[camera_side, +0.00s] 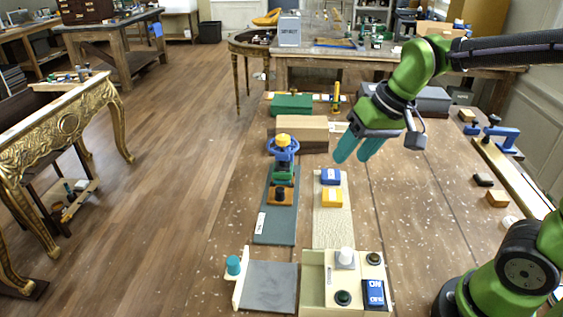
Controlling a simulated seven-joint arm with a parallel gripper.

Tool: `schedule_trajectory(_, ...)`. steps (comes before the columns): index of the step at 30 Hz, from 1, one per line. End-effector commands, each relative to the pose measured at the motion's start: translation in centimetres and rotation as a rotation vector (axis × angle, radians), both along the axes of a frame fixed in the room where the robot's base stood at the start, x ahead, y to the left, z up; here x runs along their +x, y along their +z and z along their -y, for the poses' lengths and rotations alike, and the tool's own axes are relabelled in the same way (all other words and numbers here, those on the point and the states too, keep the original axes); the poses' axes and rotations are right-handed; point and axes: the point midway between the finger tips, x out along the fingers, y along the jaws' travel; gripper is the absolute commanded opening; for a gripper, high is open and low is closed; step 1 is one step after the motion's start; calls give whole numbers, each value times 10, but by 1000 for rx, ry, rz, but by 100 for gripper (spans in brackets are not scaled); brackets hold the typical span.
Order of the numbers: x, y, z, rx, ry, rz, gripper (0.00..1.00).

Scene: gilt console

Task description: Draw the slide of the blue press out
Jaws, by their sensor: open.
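The blue press (283,148) stands at the far end of a dark teal board, left of centre, with a yellow knob on top. A green part (283,177) sits low in its frame. In front of it on the board is a brown slide (273,198) with a black knob (280,191). My gripper (358,152) has teal fingers, parted and empty, pointing down and left. It hangs to the right of the press, apart from it and seemingly above the table. Whether the slide is partly inside the press is too small to tell.
A beige control box (318,290) and a grey plate (270,287) are at the front. A cardboard-coloured box (301,128) stands behind. Bare table shows at centre right.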

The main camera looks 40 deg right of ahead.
Motion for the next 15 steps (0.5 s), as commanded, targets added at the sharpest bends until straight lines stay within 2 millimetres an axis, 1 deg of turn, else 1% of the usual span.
schedule_trajectory(1,21,-4,-3,-16,24,-42,52)
schedule_trajectory(5,68,-13,-8,-60,79,-131,52)
schedule_trajectory(9,118,-32,-15,-115,144,-223,52)
schedule_trajectory(12,151,-48,-20,-153,187,-283,52)
schedule_trajectory(15,176,-59,-23,-188,221,-324,52)
